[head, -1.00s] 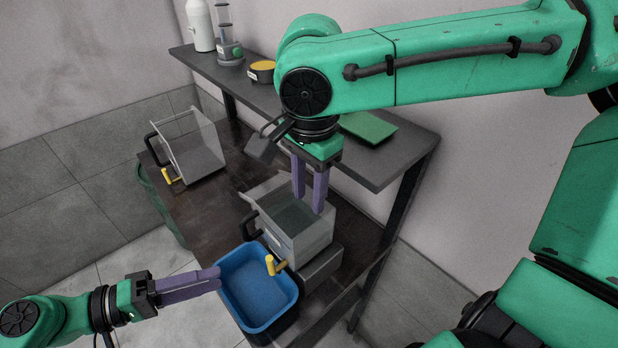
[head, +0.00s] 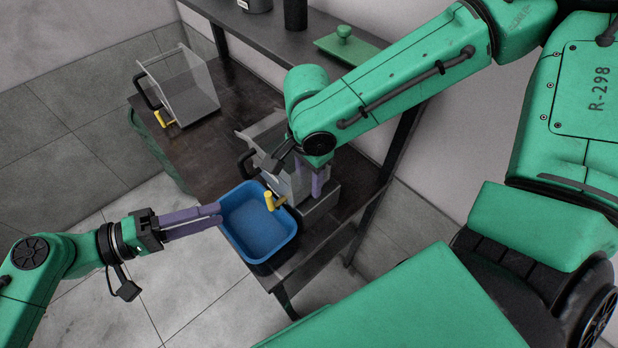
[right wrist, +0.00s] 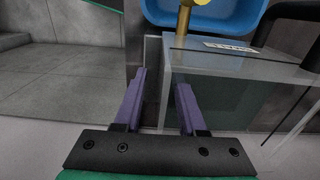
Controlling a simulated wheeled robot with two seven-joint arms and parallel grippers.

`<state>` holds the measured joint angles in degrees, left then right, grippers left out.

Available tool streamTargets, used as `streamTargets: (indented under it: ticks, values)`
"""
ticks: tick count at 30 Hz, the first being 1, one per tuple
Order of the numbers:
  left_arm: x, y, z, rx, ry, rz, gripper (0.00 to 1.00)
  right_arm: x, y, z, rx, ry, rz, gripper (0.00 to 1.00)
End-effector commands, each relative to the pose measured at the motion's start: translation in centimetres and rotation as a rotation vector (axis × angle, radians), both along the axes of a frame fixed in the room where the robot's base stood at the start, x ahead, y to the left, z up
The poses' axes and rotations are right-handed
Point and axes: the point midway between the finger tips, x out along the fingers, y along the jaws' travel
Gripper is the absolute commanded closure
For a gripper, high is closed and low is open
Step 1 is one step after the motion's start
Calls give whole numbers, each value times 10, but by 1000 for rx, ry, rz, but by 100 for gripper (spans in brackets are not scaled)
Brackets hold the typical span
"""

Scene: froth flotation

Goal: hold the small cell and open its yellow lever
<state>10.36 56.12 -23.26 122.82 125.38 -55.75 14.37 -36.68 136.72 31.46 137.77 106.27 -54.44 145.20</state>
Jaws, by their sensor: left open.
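The near clear-walled cell (head: 275,140) stands on the dark bench, partly hidden by my right arm. Its yellow lever (head: 271,201) sticks up at its front, over the blue tub's edge; it also shows at the top of the right wrist view (right wrist: 183,20). My right gripper (head: 312,190) points down at the cell's right side. In the right wrist view its fingers (right wrist: 160,90) are apart, with the cell's side wall edge between them; contact is unclear.
A blue tub (head: 232,243) sits in front of the near cell. Another clear cell (head: 192,92) with a yellow lever stands at the bench's far left. A shelf (head: 280,35) behind carries a green lidded item (head: 345,46) and dark containers.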

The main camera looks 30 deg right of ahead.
Motion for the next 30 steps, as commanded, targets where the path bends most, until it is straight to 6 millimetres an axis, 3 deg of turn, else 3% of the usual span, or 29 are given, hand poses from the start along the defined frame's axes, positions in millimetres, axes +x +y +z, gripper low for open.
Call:
streamTargets:
  ticks: [2,6,30]
  values:
    - [0,0,0,0,0,0,50,0,0,0,0,0,0,60]
    - [0,0,0,0,0,0,50,0,0,1,0,-1,0,100]
    - [0,0,0,0,0,0,50,1,0,1,1,-2,-1,100]
